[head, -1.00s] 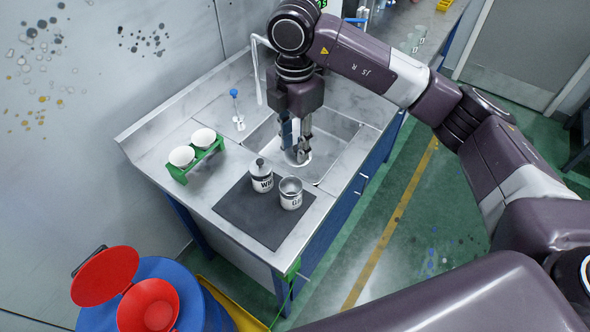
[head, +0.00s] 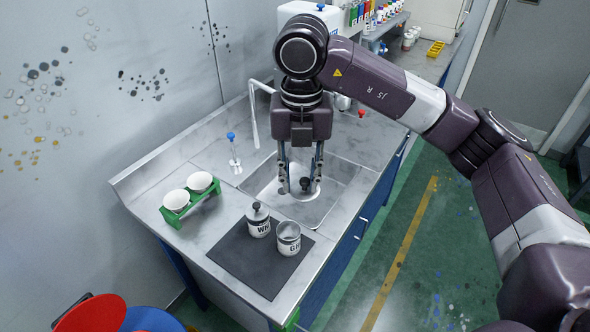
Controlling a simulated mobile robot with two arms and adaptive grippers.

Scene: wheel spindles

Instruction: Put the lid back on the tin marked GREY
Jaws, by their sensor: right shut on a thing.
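The open tin (head: 289,246), with lettering that starts with G, stands upright on the dark mat. Its top is uncovered. A second tin (head: 259,228), lettered WH, stands beside it with a dark-knobbed lid on. My right gripper (head: 302,188) points down over the sink, behind the tins. It is shut on a pale round lid (head: 296,190) with a dark knob, a finger at either side. The lid is apart from the open tin. How high it hangs above the sink is hard to tell. My left gripper is not in view.
The dark mat (head: 235,250) lies on the steel counter before the sink (head: 345,185). A blue-topped stand (head: 233,150) and a tap (head: 254,115) are behind. Red and blue bins are at bottom left.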

